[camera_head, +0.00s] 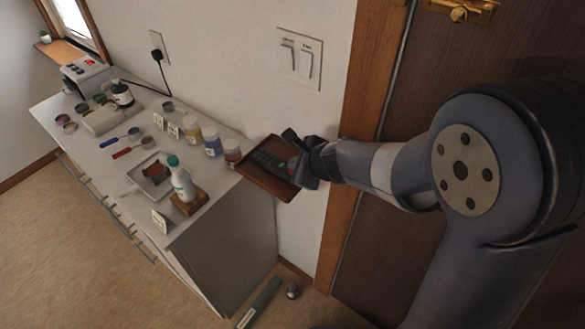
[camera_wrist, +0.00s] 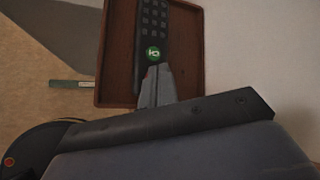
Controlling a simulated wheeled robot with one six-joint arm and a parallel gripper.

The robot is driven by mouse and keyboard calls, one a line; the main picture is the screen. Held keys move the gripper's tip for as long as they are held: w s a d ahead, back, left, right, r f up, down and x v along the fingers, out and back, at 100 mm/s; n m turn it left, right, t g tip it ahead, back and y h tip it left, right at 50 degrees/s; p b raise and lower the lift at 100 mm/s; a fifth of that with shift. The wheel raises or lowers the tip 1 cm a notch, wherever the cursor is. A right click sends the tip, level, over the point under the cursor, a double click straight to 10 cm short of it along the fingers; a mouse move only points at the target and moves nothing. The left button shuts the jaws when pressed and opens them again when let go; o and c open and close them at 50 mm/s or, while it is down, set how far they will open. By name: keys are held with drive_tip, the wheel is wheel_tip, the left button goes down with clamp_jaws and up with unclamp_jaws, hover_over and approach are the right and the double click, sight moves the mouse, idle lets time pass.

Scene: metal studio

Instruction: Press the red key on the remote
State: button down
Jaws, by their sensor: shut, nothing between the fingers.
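A dark remote (camera_wrist: 153,22) with several keys lies on a brown wooden tray (camera_wrist: 191,75). It also shows in the head view (camera_head: 268,158), on the tray (camera_head: 258,181) beyond the right end of the counter. A round green key with a white mark (camera_wrist: 153,54) shows just ahead of my fingertips. A small reddish spot (camera_head: 293,164) shows beside my gripper in the head view; I cannot make out its shape. My gripper (camera_wrist: 156,72) is shut and empty, its tip over the lower part of the remote. It hides that end in the wrist view, and I cannot tell if it touches.
The white counter (camera_head: 215,215) to the left holds jars, a white bottle (camera_head: 182,182) and a small tray (camera_head: 153,187). A wall switch plate (camera_head: 299,59) is above the tray. A door with a wooden frame (camera_head: 345,170) stands close on the right.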

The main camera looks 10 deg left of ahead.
drive_tip(key=shift+r, duration=0.4)
wheel_tip(320, 180, up, 6)
drive_tip(key=p, duration=0.6)
drive_tip(key=shift+f, duration=0.1)
idle(0.7)
